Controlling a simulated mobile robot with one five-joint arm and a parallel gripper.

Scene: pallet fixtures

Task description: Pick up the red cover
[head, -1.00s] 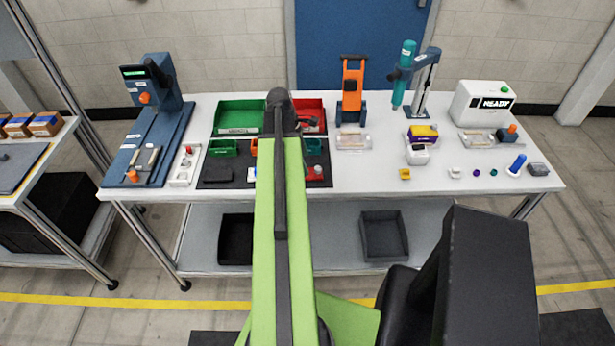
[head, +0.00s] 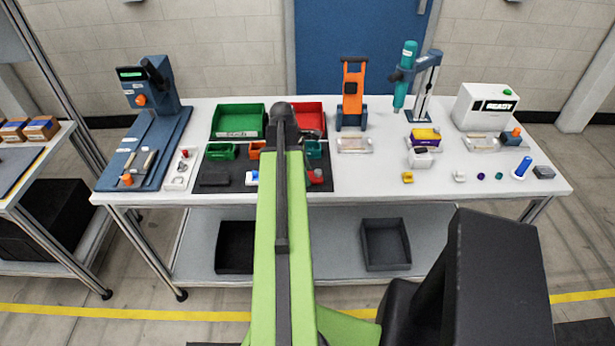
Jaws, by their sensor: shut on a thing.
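A small red part (head: 316,176) shows at the right of the dark mat (head: 238,183), just right of my arm. It may be the red cover, but it is too small and partly hidden to be sure. My green arm reaches up the middle of the view and bends at a dark joint over the bins. My gripper and whatever it holds are hidden behind the arm.
A green bin (head: 238,121) and a red bin (head: 310,118) stand behind the mat. Small green (head: 221,152) and teal (head: 314,149) bins stand on it. A blue press (head: 150,130) stands left.

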